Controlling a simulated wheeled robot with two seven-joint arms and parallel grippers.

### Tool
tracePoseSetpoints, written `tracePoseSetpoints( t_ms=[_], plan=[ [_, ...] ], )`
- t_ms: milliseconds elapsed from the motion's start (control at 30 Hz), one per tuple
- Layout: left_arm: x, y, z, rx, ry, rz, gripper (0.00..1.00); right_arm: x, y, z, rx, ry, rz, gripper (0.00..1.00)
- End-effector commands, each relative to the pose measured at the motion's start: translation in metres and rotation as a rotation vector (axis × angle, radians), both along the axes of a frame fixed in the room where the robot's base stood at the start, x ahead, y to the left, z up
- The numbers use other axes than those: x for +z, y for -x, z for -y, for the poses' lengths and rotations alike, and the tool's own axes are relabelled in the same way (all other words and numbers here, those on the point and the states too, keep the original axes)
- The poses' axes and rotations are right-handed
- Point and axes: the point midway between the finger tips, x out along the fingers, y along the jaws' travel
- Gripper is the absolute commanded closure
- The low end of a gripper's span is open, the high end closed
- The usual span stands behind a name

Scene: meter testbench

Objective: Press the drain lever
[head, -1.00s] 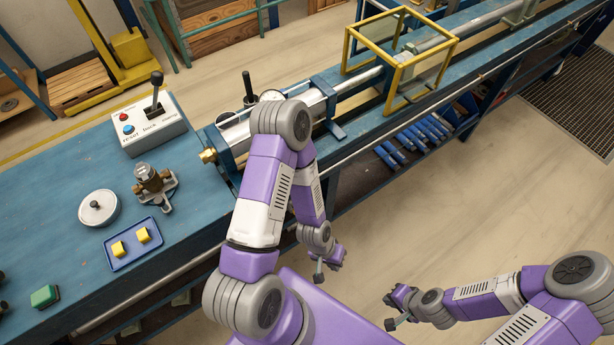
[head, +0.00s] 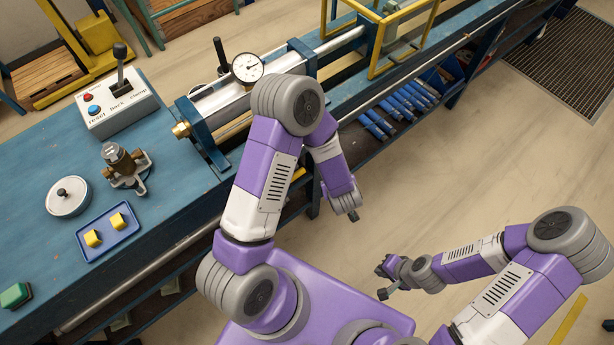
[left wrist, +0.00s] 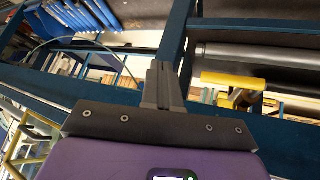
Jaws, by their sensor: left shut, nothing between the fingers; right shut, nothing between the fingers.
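A yellow handle (left wrist: 235,82), which may be the drain lever, shows in the left wrist view on the blue bench frame, right of my left gripper (left wrist: 160,84). A small yellow piece (head: 298,174) beside my left arm in the head view may be the same handle. The left gripper is shut and empty, apart from the handle in the picture; contact cannot be told. In the head view my left gripper (head: 353,215) is low in front of the bench. My right gripper (head: 383,293) is shut and empty over the floor.
A black-knobbed lever (head: 218,55) and a dial gauge (head: 248,67) stand by the cylinder.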

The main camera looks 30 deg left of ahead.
Motion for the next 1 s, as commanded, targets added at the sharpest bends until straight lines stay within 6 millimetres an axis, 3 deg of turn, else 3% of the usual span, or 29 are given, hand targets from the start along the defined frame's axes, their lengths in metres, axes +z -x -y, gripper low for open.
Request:
tracePoseSetpoints(
  t_ms=[33, 100, 433, 833, 1000],
  plan=[
    [0.004, -0.006, -0.003, 0.072, -0.056, 0.041, 1.0, -0.015, 0.0, 0.0, 0.0, 0.0, 0.0, 1.0],
    [0.017, -0.006, -0.009, 0.176, -0.135, 0.072, 1.0, -0.024, 0.0, 0.0, 0.0, 0.0, 0.0, 1.0],
    [0.057, 0.027, -0.018, 0.46, -0.358, 0.074, 1.0, -0.046, 0.0, 0.0, 0.0, 0.0, 0.0, 1.0],
    [0.062, 0.032, -0.018, 0.482, -0.375, 0.067, 1.0, -0.045, 0.0, 0.0, 0.0, 0.0, 0.0, 1.0],
    [0.054, 0.029, -0.027, 0.485, -0.376, 0.064, 1.0, -0.05, 0.0, 0.0, 0.0, 0.0, 0.0, 1.0]
  ],
)
